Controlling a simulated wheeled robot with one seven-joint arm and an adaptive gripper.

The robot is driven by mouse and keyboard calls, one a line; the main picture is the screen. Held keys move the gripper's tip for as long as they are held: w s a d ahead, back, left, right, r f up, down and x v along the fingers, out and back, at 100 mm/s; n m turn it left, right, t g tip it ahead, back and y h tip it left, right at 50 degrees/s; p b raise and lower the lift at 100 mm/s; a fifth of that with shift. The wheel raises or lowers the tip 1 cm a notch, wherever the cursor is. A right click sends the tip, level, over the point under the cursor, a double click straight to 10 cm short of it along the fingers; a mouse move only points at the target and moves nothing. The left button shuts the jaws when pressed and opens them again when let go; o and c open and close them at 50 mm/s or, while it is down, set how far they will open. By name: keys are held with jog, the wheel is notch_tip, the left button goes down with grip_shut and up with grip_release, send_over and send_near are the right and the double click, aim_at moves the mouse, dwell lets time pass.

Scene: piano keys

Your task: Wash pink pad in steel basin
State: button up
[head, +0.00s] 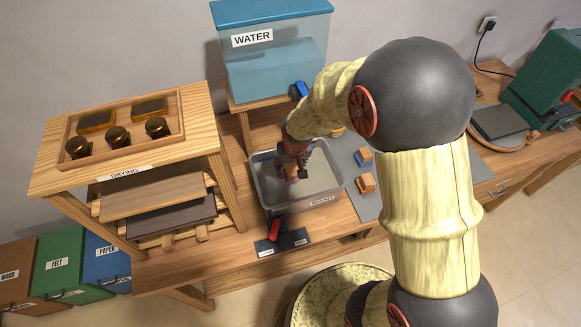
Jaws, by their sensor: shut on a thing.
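The steel basin (259,187) stands on the wooden bench in the head view, below the water tank, with a label on its front wall. My gripper (291,174) points down inside the basin's outline and is shut on a small pinkish thing (291,179), which I take to be the pink pad. The gripper hides much of the pad. I cannot tell whether the pad touches the water or the basin floor.
A water tank (275,65) with a blue tap (298,91) stands behind. A drying rack (60,171) is at left. Small blocks (366,182) lie on a grey mat (368,205) at right. A dark labelled tray (264,245) with a red item (274,230) is in front.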

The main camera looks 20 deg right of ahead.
jog(key=shift+w+p+v, duration=0.2)
jog(key=shift+p+v, duration=0.35)
jog(key=shift+v, duration=0.3)
jog(key=shift+w+p+v, duration=0.2)
jog(key=shift+p+v, duration=0.3)
jog(key=shift+v, duration=0.35)
jog(key=shift+w+p+v, duration=0.2)
jog(key=shift+p+v, duration=0.35)
jog(key=shift+v, duration=0.3)
jog(key=shift+r, duration=0.15)
jog(key=b+x, duration=0.2)
jog(key=x, duration=0.2)
jog(key=d+b+x, duration=0.1)
jog(key=b+x, duration=0.2)
jog(key=x, duration=0.1)
jog(key=b+x, duration=0.2)
jog(key=x, duration=0.2)
jog(key=shift+s+d+f+b, duration=0.25)
jog(key=shift+s+f+b, duration=0.05)
jog(key=shift+s+b, duration=0.1)
